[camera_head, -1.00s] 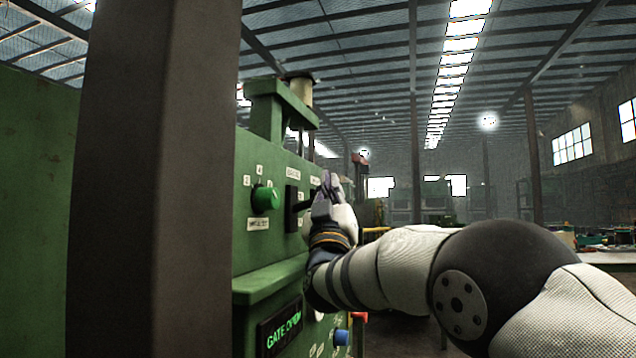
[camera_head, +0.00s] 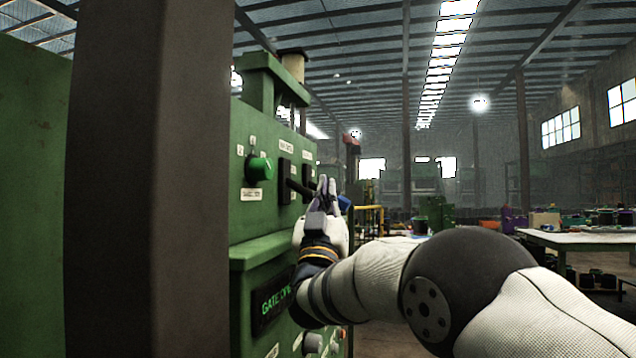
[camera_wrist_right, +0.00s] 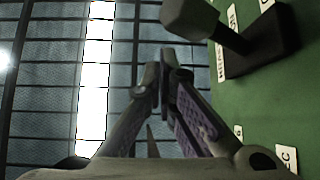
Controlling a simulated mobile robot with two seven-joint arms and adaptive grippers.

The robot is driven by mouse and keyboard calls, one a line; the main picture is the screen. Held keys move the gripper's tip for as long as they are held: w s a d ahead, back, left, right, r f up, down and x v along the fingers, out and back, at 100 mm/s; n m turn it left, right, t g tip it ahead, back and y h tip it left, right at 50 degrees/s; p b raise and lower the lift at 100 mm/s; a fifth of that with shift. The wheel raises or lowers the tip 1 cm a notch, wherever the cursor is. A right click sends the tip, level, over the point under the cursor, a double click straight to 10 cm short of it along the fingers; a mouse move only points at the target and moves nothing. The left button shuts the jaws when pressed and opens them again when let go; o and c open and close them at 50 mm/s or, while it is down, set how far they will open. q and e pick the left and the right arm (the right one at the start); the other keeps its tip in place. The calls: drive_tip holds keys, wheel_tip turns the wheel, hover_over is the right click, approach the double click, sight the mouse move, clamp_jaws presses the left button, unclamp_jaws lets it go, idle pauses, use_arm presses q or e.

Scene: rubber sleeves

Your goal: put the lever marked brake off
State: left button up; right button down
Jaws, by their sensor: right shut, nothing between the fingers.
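A green machine panel (camera_head: 245,215) carries two black lever plates side by side. A dark lever (camera_head: 298,187) sticks out from the left plate (camera_head: 284,180). A blue-ended handle (camera_head: 345,203) shows just behind my right gripper's fingers. The small labels above the plates are too small to read, so I cannot tell which lever is marked brake. My right gripper (camera_head: 325,186) is shut and empty in front of the plates. In the right wrist view, the shut fingertips (camera_wrist_right: 165,62) are apart from a dark lever knob (camera_wrist_right: 190,17) on a black plate (camera_wrist_right: 268,38). My left gripper is not in view.
A green knob (camera_head: 260,168) sits left of the levers. A dark post (camera_head: 150,180) stands close at the left. A table (camera_head: 585,240) with items is at the far right.

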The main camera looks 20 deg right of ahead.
drive_tip(key=v, duration=1)
drive_tip(key=shift+s+a+f, duration=0.15)
drive_tip(key=shift+s+f, duration=0.1)
